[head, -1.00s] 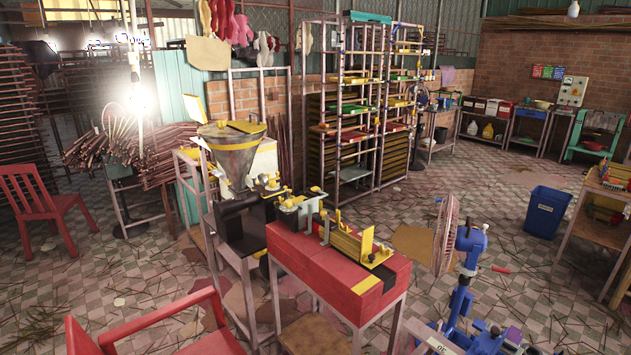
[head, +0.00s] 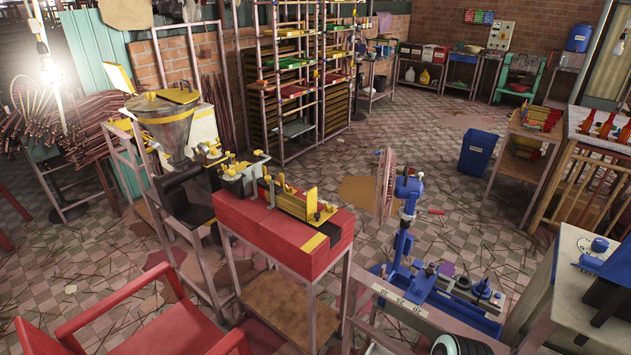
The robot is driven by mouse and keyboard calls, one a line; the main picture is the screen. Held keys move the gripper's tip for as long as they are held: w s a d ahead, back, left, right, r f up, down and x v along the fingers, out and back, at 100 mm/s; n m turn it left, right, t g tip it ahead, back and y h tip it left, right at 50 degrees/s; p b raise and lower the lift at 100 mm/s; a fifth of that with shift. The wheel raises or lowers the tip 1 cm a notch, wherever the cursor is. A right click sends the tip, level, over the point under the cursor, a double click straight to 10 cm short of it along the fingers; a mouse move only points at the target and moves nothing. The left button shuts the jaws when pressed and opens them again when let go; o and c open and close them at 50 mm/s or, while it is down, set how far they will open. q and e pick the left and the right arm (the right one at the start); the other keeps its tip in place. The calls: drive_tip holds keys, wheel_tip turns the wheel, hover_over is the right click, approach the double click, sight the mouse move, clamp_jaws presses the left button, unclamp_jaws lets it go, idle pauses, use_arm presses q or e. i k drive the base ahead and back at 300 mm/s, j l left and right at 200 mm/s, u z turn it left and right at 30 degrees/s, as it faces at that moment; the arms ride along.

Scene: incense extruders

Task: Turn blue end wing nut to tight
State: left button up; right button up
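A blue extruder machine (head: 403,245) stands at the lower right of the middle, with an upright blue column and a long blue bed (head: 462,298). Dark knobs or nuts (head: 483,289) sit on top of the bed's end. The blue end wing nut is too small to make out for sure, and I cannot tell whether it is tight or loose. A second extruder with a metal hopper (head: 168,130) and a yellow-and-black bed (head: 290,199) stands left of it, the bed resting on a red block (head: 265,228). Neither of my grippers is in view.
A red armchair (head: 175,318) is at the front left. A blue bin (head: 478,154) stands on the floor, with a wooden table (head: 527,131) to its right. A drying rack (head: 290,85) is behind. Open tiled floor lies between them, scattered with sticks.

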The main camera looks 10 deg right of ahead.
sight(415, 291)
drive_tip(key=z, duration=1.25)
